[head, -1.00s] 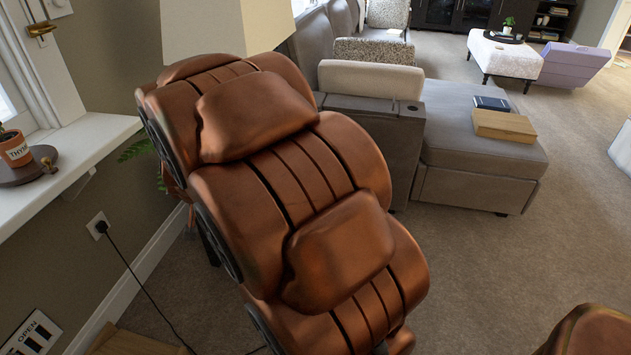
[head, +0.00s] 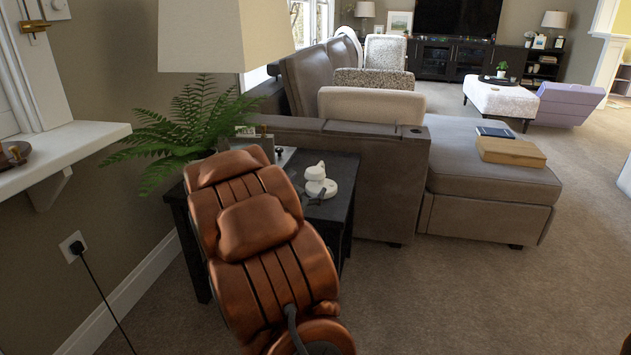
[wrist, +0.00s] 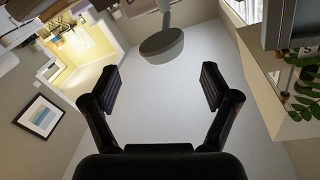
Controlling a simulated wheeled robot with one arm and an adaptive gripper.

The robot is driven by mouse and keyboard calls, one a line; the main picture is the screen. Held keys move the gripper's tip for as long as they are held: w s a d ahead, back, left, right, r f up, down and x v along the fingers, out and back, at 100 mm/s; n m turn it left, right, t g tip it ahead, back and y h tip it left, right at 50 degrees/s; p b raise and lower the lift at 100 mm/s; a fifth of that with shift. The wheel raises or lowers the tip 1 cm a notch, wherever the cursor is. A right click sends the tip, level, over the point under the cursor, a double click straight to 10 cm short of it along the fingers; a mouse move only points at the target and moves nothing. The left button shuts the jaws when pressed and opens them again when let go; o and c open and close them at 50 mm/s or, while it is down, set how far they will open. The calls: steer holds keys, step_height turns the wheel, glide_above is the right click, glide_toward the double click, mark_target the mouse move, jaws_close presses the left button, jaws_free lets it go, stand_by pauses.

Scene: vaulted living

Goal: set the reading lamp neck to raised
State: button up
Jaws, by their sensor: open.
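A small white object (head: 318,183) with a rounded base stands on the dark side table (head: 340,215) in the head view. It may be the reading lamp with its neck folded low; it is too small to be sure. My gripper (wrist: 162,88) shows in the wrist view with its two dark fingers wide apart and nothing between them. A grey disc on a stem (wrist: 161,44) shows beyond the fingers; I cannot tell what it is. In the head view my copper-coloured arm reaches toward the table and hides its near left part and my gripper.
A large cream lampshade (head: 228,38) hangs over the fern (head: 165,135) and table. A window sill (head: 75,150) juts out at left. The grey sofa (head: 375,165) stands just right of the table. Carpet (head: 450,300) is clear at front right.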

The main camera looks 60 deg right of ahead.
mark_target(312, 177)
steer(key=shift+b+x, duration=1)
steer(key=shift+x, duration=2.6)
jaws_close()
